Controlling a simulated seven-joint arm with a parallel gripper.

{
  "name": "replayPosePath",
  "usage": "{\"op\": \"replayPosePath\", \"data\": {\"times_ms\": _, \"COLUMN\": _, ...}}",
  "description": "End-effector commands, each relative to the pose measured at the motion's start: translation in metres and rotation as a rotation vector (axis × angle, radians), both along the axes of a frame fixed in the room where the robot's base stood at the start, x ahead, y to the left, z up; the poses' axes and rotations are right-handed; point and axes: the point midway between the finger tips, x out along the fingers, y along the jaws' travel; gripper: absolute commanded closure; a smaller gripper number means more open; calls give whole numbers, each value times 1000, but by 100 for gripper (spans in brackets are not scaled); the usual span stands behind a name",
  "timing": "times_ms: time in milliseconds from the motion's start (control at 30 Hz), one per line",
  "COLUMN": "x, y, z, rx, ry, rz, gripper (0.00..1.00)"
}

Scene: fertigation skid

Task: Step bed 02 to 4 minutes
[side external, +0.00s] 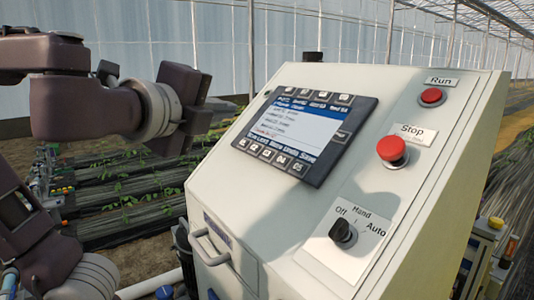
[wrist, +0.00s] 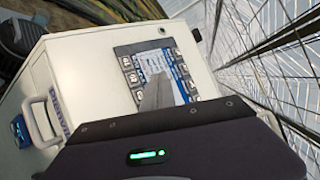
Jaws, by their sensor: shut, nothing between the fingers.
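A dark control panel (side external: 305,122) with a lit screen (side external: 299,119) is set in the sloping face of a cream cabinet. Buttons run along its top and bottom edges. Text lines show on the screen, but they are too small to read for bed 02 or its minutes. The panel also shows in the wrist view (wrist: 128,70), partly hidden behind my gripper (wrist: 158,88). In the side view my gripper (side external: 203,110) is left of the panel, apart from it as far as I can tell. It is shut and empty.
A red Run button (side external: 431,96), a larger red Stop button (side external: 392,149) and a black Off-Hand-Auto knob (side external: 343,232) sit right of the panel. A handle (side external: 208,246) juts from the cabinet (side external: 250,215) front. Planted beds (side external: 120,195) lie behind.

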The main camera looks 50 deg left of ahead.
Motion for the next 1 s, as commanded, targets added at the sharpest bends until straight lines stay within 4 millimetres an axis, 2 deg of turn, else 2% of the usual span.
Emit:
{"op": "replayPosePath", "data": {"times_ms": 167, "x": 8, "y": 0, "z": -9, "rx": 1, "ry": 4, "rz": 0, "gripper": 100}}
{"op": "replayPosePath", "data": {"times_ms": 600, "x": 49, "y": 0, "z": -55, "rx": 1, "ry": 3, "rz": 3, "gripper": 100}}
{"op": "replayPosePath", "data": {"times_ms": 800, "x": 58, "y": 0, "z": -65, "rx": 0, "ry": 2, "rz": 0, "gripper": 100}}
{"op": "replayPosePath", "data": {"times_ms": 1000, "x": 59, "y": 0, "z": -66, "rx": -3, "ry": 1, "rz": 1, "gripper": 100}}
